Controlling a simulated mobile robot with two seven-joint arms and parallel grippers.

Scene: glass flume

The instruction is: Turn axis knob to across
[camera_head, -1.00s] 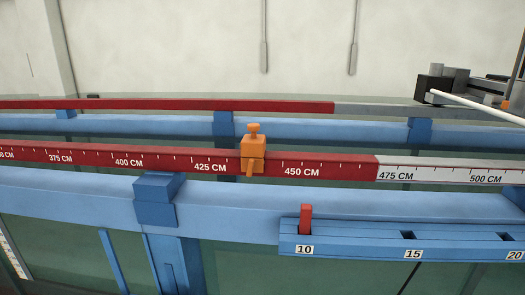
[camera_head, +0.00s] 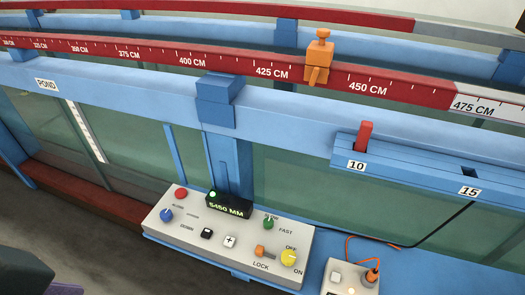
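A light grey control panel (camera_head: 205,235) is mounted low on the front of the flume, in the lower middle of the head view. A blue knob (camera_head: 166,214) sits at its left end, with tiny labels beside it that I cannot read surely. Which knob is the axis knob, and its setting, I cannot tell. The panel also bears a red button (camera_head: 181,193), a green knob (camera_head: 268,223) marked FAST on one side, a yellow knob (camera_head: 288,258) marked OFF and ON, and an orange lever (camera_head: 264,251) by LOCK. Neither gripper is in view.
A dark display (camera_head: 229,206) reading 5450 MM stands at the panel's back edge. A small box (camera_head: 350,279) with an orange cable is to the right. Above run the blue rail, a slotted holder (camera_head: 430,172) with a red peg, and a red scale with an orange slider (camera_head: 319,58).

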